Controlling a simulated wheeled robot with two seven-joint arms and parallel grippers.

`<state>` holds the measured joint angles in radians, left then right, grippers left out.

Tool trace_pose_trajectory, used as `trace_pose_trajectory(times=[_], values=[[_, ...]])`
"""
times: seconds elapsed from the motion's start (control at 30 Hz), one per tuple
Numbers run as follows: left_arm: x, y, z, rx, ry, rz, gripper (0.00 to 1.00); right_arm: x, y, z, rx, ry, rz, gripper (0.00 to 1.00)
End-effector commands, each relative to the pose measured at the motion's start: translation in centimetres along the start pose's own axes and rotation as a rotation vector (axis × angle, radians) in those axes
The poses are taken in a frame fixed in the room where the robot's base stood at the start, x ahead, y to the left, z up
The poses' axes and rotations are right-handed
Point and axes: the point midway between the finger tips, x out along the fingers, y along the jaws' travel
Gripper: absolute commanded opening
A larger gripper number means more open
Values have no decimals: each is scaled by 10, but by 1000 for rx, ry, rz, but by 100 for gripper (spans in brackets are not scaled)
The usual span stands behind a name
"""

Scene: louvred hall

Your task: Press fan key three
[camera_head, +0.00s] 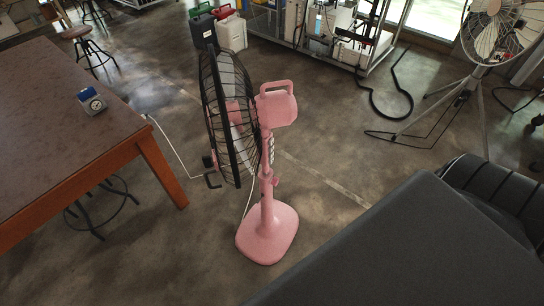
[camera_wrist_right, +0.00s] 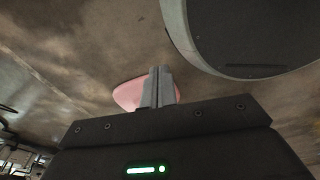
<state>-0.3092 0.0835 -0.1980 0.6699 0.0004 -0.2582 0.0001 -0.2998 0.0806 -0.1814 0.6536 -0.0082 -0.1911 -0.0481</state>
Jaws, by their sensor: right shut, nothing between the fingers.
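The pink pedestal fan (camera_head: 268,222) stands upright on the floor in the middle of the head view. Its round black cage (camera_head: 215,120) faces left, and a pink motor housing with a handle (camera_head: 277,106) is behind it. Separate numbered keys cannot be made out. In the right wrist view, my right gripper (camera_wrist_right: 157,72) is shut and empty. A pink rounded surface (camera_wrist_right: 128,95), seemingly the fan's base, shows behind its fingers, partly hidden by them. I cannot tell any contact. Neither gripper shows in the head view.
A brown table (camera_head: 62,130) with a small blue clock (camera_head: 92,101) stands at left. A white cable (camera_head: 172,148) runs between table and fan. Another fan (camera_head: 490,40) stands on a tripod at right. A large dark grey surface (camera_head: 420,250) fills the lower right.

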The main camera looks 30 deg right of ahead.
Motion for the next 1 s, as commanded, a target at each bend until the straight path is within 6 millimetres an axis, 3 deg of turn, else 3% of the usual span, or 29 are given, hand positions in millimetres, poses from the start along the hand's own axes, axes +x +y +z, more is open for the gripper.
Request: trace_pose_trajectory(times=[0.03,0.13,0.3,0.47,0.6,0.7,0.8,1.0], values=[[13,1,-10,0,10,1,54,15,6,-19,-18,55,8,0],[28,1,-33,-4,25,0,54,31,22,-71,-86,200,36,0],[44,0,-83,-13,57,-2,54,38,67,-182,-257,516,170,0],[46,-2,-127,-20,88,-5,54,9,121,-277,-436,809,409,0],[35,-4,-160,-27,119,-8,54,-45,170,-341,-601,1038,724,0],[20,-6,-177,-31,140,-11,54,-95,200,-368,-712,1160,1001,0],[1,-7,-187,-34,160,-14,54,-148,220,-379,-799,1237,1288,0],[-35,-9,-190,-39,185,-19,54,-228,233,-372,-890,1275,1735,0]])
